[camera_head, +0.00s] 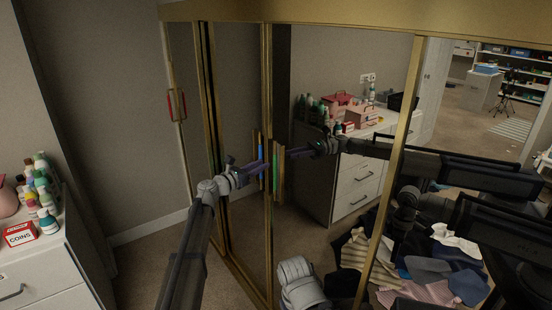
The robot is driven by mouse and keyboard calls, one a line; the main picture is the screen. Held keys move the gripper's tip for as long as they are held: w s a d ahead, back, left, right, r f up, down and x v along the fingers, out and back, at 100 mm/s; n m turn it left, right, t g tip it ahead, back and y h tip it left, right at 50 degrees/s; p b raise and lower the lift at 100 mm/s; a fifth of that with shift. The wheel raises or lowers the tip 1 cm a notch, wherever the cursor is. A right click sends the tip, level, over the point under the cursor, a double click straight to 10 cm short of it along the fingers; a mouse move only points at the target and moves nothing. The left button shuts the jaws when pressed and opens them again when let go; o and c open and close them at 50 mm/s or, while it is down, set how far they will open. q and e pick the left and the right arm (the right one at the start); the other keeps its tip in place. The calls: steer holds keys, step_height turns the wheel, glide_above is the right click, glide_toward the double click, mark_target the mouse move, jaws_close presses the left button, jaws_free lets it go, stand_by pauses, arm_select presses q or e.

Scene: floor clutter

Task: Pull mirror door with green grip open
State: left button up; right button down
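The mirror door with the green grip (340,75) stands right of centre, in a gold frame. Its green grip (276,172) is a narrow upright strip on a gold handle at the door's left edge. My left gripper (262,169) reaches in from the left, with its purple fingers at the height of the grip. The fingertips are close to the green grip's left side. I cannot tell whether they touch it or how far apart they are. The gripper's reflection shows in the mirror. My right gripper cannot be made out.
A blue grip (261,152) is just left of the green one, and a red grip (176,105) is farther left. A white cabinet (45,265) with bottles and a red box (20,234) stands at the left. The mirror reflects clothes, drawers and shelves.

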arm_select(q)
steer(key=x, duration=0.7)
steer(key=shift+w+d, duration=0.25)
steer(key=shift+d, duration=0.05)
jaws_close()
stand_by(1.2)
